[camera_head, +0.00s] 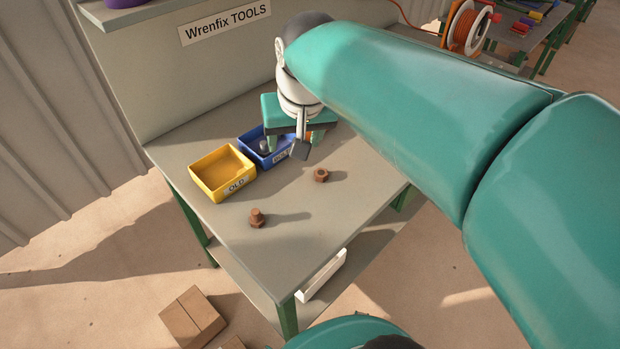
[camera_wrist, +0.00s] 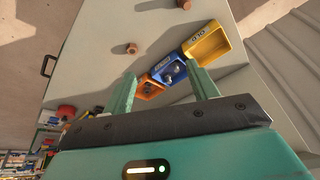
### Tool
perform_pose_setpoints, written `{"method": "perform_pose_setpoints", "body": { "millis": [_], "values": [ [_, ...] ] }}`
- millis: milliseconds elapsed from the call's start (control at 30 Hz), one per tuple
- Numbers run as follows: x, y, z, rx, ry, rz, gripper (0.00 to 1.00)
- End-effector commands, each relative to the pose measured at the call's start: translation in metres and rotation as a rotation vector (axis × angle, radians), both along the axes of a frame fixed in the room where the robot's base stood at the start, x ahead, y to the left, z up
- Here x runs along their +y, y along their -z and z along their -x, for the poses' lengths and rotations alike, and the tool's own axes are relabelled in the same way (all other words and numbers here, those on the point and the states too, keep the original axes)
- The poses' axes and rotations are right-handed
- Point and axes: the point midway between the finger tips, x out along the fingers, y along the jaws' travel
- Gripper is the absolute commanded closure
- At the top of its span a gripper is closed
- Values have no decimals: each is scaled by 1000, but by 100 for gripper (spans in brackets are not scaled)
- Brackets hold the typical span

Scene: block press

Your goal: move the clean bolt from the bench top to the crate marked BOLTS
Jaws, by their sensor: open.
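The blue crate (camera_head: 251,146), with a partly hidden label, stands on the bench top (camera_head: 290,235); I take it for the BOLTS crate. Grey metal pieces lie inside it, clearer in the wrist view (camera_wrist: 171,74). I cannot tell which of them is the clean bolt, and no grey bolt shows on the bare bench top. My gripper (camera_head: 295,138) is open above the back of the bench, by the blue and orange crates. In the wrist view its fingers (camera_wrist: 162,75) are apart with nothing held between them.
A yellow crate (camera_head: 194,172) marked OLD stands left of the blue one. An orange crate (camera_wrist: 149,91) is mostly hidden by my gripper in the head view.

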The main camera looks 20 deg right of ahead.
Motion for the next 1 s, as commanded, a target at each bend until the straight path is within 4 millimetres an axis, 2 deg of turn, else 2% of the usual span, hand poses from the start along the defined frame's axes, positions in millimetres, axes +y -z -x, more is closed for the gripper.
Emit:
{"method": "perform_pose_setpoints", "body": {
  "millis": [33,200,400,600,1000],
  "values": [
    [0,2,15,-19,-15,7,41],
    [0,15,57,-74,-71,32,41],
    [-1,35,94,-124,-124,61,41],
    [-1,43,106,-142,-143,72,41],
    [-1,43,106,-141,-143,72,41]
  ]
}}
